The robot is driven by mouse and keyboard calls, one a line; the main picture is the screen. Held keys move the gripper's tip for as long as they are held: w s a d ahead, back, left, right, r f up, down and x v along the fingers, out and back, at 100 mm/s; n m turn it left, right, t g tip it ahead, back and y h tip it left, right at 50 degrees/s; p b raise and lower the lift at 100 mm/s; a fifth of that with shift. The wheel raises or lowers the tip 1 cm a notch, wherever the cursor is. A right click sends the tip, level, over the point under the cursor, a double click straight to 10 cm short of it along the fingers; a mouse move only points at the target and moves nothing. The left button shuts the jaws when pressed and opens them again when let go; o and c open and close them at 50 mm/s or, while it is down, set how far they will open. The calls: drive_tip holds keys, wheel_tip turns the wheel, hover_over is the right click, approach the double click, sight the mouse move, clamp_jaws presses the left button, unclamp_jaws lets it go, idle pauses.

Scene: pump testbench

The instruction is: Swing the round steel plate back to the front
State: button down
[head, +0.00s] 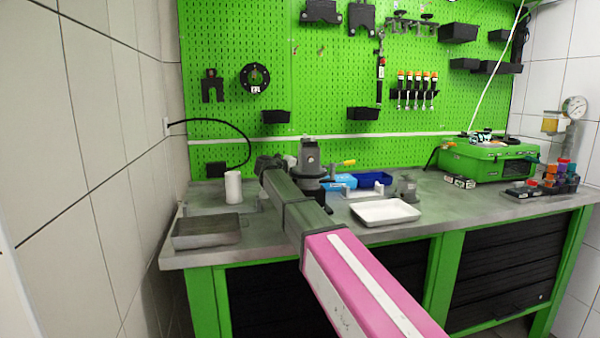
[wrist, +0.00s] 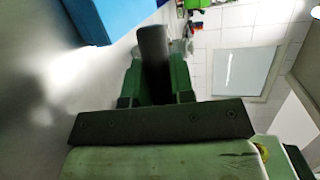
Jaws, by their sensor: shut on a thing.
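In the wrist view my gripper (wrist: 156,76) has its two green fingers on either side of a dark upright handle (wrist: 153,45), shut on it. In the head view my arm reaches from the lower right to the grey pump unit (head: 309,158) on the bench, and its links cover the unit's lower left part. My fingers are hidden there. The round steel plate cannot be told apart for sure in either view. A blue bin (wrist: 88,20) shows at the upper left of the wrist view, apart from my fingers.
On the bench (head: 432,215) are a white tray (head: 385,212), blue bins (head: 373,180), a white cylinder (head: 233,187) and a dark shallow tray (head: 206,232). A green case (head: 487,160) stands at the right. The green pegboard wall (head: 330,90) rises behind.

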drive_tip(key=shift+d+m+g+h, duration=0.4)
drive_tip(key=shift+d+m+g, duration=0.3)
drive_tip(key=shift+d+g, duration=0.15)
drive_tip(key=c, duration=1)
unclamp_jaws()
drive_tip(key=shift+a, duration=0.1)
drive_tip(key=v, duration=1)
drive_tip(key=shift+s+a, duration=0.15)
drive_tip(key=shift+a, duration=0.2)
